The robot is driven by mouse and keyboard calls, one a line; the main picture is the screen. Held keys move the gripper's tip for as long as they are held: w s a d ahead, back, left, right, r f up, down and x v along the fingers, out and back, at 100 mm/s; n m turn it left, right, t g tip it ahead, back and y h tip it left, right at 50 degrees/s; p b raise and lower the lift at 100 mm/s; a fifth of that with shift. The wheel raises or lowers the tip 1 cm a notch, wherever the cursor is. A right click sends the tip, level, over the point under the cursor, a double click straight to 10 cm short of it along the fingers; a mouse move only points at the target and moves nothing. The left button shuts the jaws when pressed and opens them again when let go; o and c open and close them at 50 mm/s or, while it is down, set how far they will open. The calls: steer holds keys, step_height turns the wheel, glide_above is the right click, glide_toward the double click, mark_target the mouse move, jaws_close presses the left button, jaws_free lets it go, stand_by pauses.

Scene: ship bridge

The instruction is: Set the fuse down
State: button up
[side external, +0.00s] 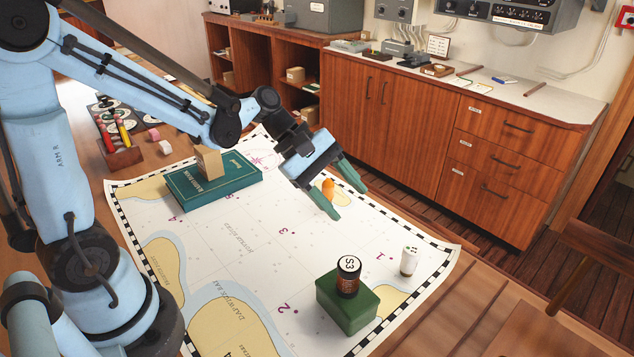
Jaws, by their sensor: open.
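My gripper (342,192) has two green fingers, spread apart, above the chart near its far right edge. A small orange piece (327,188) shows at the nearer finger; I cannot tell whether it is a separate object between the fingers or touches them. A dark brown cylinder marked S3 (348,277) stands upright on a green box (346,305), apart from my gripper. A small white cylinder with dark marks on top (408,262) stands upright on the chart near the number 1. None of these is labelled a fuse, so I cannot tell which is the fuse.
The chart (240,235) covers much of the wooden table. A green book (213,183) with a tan block (209,160) on it lies at the chart's far left. A wooden holder (122,156) with pens stands at left. The chart's middle is mostly clear.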

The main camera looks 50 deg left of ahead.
steer(key=s+a+r+m+t+y, duration=0.2)
steer(key=s+a+m+y, duration=0.4)
steer(key=m, duration=0.9)
steer(key=s+t+y, duration=0.1)
steer(key=s+y, duration=0.1)
steer(key=shift+s+a+r+m, duration=0.3)
steer(key=shift+a+m, duration=0.05)
steer(key=shift+m, duration=0.05)
